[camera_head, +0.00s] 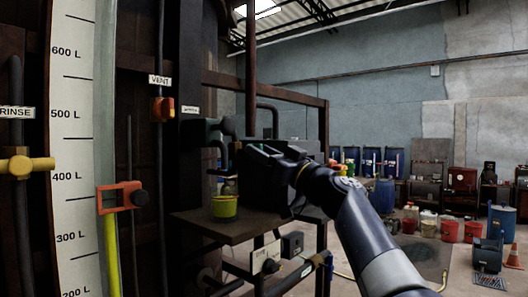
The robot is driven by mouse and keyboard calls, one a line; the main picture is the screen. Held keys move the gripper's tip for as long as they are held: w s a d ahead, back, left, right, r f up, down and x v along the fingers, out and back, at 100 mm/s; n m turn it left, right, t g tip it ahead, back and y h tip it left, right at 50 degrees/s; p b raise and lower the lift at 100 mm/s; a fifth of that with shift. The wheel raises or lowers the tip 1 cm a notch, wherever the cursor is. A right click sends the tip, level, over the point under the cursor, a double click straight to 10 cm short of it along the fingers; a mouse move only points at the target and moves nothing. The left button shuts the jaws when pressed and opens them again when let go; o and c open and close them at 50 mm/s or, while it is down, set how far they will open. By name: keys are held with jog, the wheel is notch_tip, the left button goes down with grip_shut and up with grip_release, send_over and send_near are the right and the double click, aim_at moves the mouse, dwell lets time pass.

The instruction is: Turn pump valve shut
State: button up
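My gripper (238,145) is at the centre, at the end of my arm reaching in from the lower right. Its dark body hides much of what lies behind it. Its fingers blend into dark fittings (200,132) on its left, so I cannot tell if it touches them or is open or shut. A small label (190,110) above these fittings is too small to read. No valve clearly marked as the pump valve is visible. A red and orange valve (163,109) hangs under a VENT label (159,80). A yellow valve handle (25,165) is under a RINSE label (16,112).
A litre scale (72,150) carries an orange clamp (122,196) at left. A yellow-green cup (224,207) stands on a dark shelf (205,228) below my gripper. Dark frame bars surround the shelf. Drums (370,161) and red buckets (448,231) stand at the back right.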

jog(key=shift+c, duration=0.2)
jog(key=c, duration=0.5)
